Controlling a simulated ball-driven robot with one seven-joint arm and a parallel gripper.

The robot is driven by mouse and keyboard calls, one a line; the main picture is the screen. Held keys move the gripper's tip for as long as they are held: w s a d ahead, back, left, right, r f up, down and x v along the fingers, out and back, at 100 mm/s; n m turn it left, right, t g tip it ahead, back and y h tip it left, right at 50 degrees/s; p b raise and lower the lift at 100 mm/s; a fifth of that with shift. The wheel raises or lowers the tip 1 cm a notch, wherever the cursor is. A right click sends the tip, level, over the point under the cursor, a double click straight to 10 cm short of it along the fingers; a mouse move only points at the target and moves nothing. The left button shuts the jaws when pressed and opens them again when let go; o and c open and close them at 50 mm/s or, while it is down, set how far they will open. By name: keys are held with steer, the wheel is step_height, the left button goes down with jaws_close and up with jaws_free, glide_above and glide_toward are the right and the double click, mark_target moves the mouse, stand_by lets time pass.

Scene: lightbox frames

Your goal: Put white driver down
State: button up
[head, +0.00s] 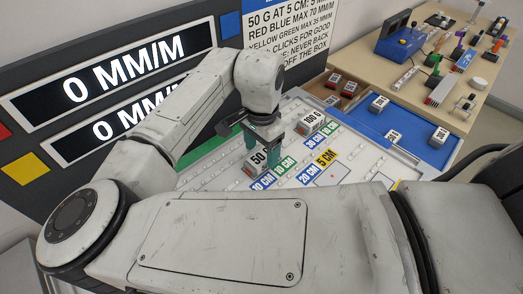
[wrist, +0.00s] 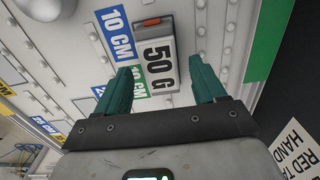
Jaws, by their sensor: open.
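A block with a white face marked 50 G (wrist: 158,62) and a small orange piece at one end rests on the white board (head: 222,172). In the head view the block (head: 258,159) sits below my gripper (head: 259,146). In the wrist view my gripper (wrist: 168,78) is open. Its two green fingers stand on either side of the block, with a gap visible on each side. I cannot pick out with certainty a thing that is the white driver; the 50 G block is the white-faced thing between the fingers.
A 100 G block (head: 313,122) stands on the board, right of my gripper. Blue and green distance labels lie around. A blue tray (head: 410,126) with several weights is at the right. A wooden table (head: 494,78) behind holds several tools. A display panel (head: 110,80) stands left.

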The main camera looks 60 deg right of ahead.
mark_target(262, 155)
step_height(262, 155, up, 11)
steer(key=shift+b, duration=0.35)
steer(key=shift+d+f, duration=0.1)
